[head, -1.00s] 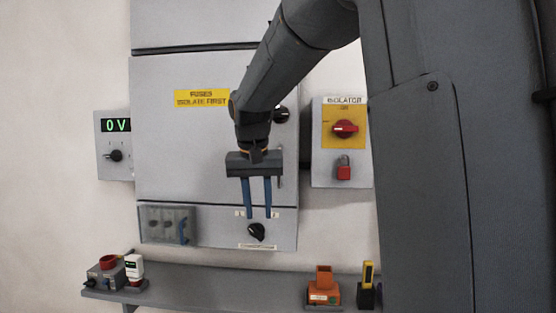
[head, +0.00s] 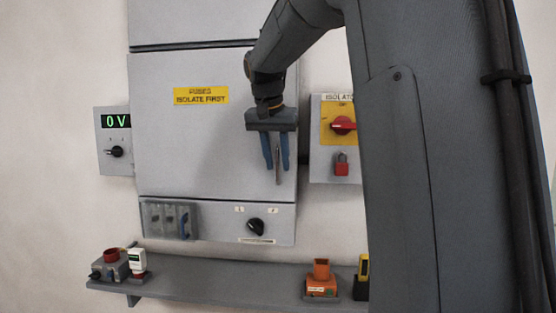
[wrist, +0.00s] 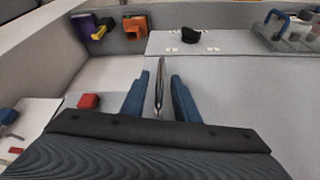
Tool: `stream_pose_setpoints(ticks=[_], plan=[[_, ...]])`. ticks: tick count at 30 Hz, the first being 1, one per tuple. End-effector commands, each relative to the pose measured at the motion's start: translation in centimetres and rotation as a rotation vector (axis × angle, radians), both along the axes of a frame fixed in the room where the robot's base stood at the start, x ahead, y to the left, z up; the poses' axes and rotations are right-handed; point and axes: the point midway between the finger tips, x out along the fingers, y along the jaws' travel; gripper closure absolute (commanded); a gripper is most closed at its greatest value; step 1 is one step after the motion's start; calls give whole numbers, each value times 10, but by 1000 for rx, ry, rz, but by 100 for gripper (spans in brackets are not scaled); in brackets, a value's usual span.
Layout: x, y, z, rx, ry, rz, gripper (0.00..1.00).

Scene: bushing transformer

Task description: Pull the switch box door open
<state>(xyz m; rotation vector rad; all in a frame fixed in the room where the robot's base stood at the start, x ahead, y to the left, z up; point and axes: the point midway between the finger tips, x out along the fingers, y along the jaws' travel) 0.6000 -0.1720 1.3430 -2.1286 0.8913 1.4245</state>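The switch box door (head: 205,140) is a large grey panel with a yellow "FUSES ISOLATE FIRST" label (head: 201,95); it looks closed. A thin upright metal handle (head: 278,165) stands near its right edge. My gripper (head: 276,168) is in front of the handle with its two blue fingers apart. In the wrist view the handle (wrist: 160,88) lies between the fingers of my gripper (wrist: 160,95), with a gap on each side. My gripper hides the handle's upper part in the head view.
A grey isolator box (head: 334,165) with a red switch and red padlock is on the right. A 0 V meter (head: 115,140) is on the left. Below are a panel with a black knob (head: 256,226) and a shelf (head: 220,272) holding several items.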

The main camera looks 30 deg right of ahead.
Motion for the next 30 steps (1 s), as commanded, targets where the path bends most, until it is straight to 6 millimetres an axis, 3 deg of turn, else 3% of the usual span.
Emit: stream_pose_setpoints(ticks=[11, 17, 30], plan=[[2, -2, -8, 0, 0, 1, 72], [2, -2, -8, 0, 0, 1, 100], [-5, 9, -8, 0, 0, -24, 100]])
